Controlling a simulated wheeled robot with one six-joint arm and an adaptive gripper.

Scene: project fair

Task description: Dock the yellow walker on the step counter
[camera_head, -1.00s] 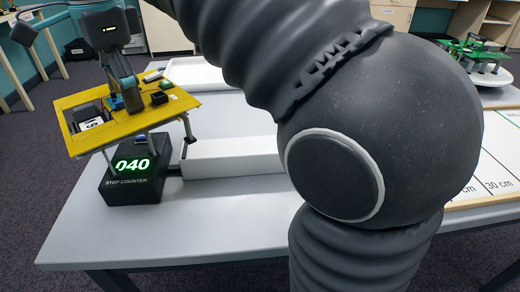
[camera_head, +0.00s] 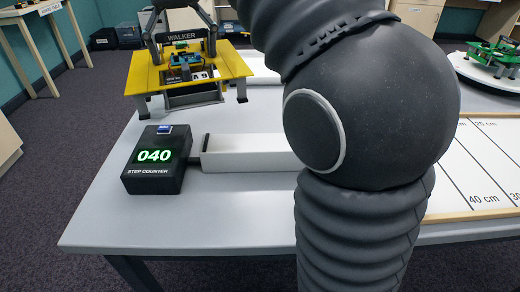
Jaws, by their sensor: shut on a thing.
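The yellow walker (camera_head: 236,66) is a yellow plate with grey legs, a small board on top and a black part lettered "WALKER". My gripper (camera_head: 182,28), at the top of the view, is shut on it; the exact contact is hard to make out. The walker is behind the step counter in the picture, and its legs seem clear of the table. The step counter (camera_head: 150,184) is a black box on the table, its green display reading 040. A small blue piece (camera_head: 165,129) shows on its top. My dark arm hides much of the table's middle.
A long white box (camera_head: 250,152) stands right of the counter, joined to it by a short dark link. A white board with cm marks (camera_head: 490,165) lies at right, and a green-board device (camera_head: 495,52) sits on a white plate behind. The table's left front (camera_head: 110,225) is clear.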

